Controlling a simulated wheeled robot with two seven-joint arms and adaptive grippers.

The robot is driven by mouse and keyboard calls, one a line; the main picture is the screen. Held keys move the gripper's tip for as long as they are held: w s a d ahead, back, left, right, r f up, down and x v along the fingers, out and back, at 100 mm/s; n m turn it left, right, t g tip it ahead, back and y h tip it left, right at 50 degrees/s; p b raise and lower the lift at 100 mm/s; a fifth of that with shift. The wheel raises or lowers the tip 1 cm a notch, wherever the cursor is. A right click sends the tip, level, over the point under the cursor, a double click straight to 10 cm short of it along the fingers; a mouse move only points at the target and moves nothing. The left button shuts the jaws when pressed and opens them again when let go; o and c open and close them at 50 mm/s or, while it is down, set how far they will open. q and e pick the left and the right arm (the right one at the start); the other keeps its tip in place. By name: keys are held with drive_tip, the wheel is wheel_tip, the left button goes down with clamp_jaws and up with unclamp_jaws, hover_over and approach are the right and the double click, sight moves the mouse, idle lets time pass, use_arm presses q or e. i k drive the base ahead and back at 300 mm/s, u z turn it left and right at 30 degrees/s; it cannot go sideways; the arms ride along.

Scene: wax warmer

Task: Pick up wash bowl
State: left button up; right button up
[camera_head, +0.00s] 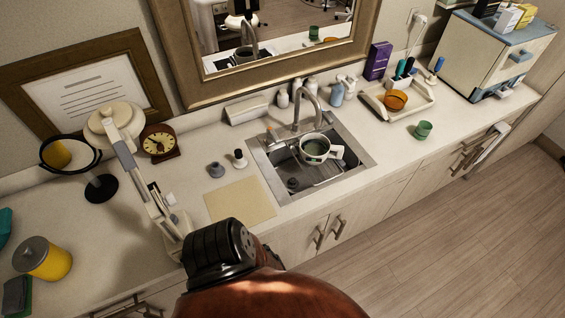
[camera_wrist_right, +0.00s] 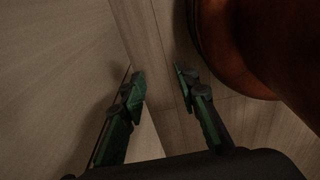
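A white bowl-like vessel with a handle (camera_head: 315,149), which looks like the wash bowl, sits in the sink (camera_head: 358,182) below the faucet (camera_head: 297,105). It holds something dark. An orange bowl (camera_head: 394,101) sits in a white tray (camera_head: 419,110) right of the sink. My right gripper (camera_wrist_right: 158,86) shows only in its own wrist view. Its two fingers are apart with nothing between them, above wood-grain surfaces. It is away from the bowl, which is not in that view. My left gripper is not in view.
A beige mat (camera_head: 240,200), dark bottle (camera_head: 239,159) and grey knob-like item (camera_head: 216,169) lie left of the sink. A green cup (camera_head: 423,130) stands at the right. A large brown and black part covers the bottom middle.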

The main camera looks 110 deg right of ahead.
sight(314, 147)
drive_tip(key=i, duration=0.4)
drive_tip(key=z, duration=3.55)
drive_tip(key=i, duration=0.5)
